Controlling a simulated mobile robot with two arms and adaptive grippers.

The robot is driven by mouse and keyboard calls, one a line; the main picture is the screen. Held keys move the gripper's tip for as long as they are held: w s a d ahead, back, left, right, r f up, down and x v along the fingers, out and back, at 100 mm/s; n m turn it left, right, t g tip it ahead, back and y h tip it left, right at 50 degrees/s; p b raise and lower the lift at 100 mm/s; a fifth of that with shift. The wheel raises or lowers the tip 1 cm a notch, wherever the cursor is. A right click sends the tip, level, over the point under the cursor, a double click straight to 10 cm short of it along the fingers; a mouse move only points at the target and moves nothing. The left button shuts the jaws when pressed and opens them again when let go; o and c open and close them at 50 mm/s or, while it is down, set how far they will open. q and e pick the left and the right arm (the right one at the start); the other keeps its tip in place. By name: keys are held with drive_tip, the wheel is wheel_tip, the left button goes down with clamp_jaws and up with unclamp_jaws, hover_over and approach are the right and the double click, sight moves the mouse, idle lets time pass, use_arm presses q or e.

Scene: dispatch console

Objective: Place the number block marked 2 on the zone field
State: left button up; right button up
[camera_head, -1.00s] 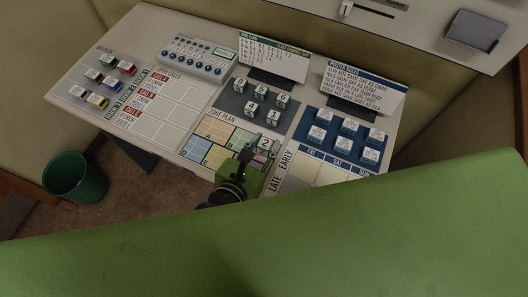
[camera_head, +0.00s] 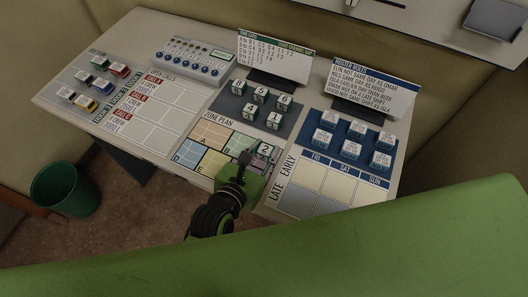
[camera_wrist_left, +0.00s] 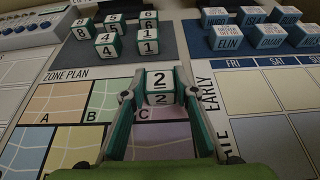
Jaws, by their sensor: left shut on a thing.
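The number block marked 2 (camera_wrist_left: 160,84) is white and green and sits between the fingertips of my left gripper (camera_wrist_left: 158,98) in the left wrist view. It also shows in the head view (camera_head: 265,149), at the right edge of the zone plan. My left gripper (camera_head: 250,160) is shut on it. The zone plan (camera_head: 212,131) is a grid of coloured map fields. In the left wrist view the block is over or at the upper part of the field marked C (camera_wrist_left: 165,138); I cannot tell whether it touches the board. My right gripper is not in view.
Several other number blocks (camera_wrist_left: 107,45) stand on a dark mat behind the zone plan. Blue-and-white name blocks (camera_head: 358,129) stand on a blue mat to the right, above the roster grid (camera_head: 328,181). A green bin (camera_head: 66,187) is on the floor at left.

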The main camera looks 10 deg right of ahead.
use_arm(q)
drive_tip(key=shift+f, duration=0.1)
drive_tip(key=o, duration=0.9)
drive_tip(key=shift+o, duration=0.2)
drive_tip(key=b+v, duration=0.1)
drive_tip(key=v, duration=1.1)
drive_tip(key=shift+a, duration=0.1)
drive_tip(key=shift+s, duration=0.1)
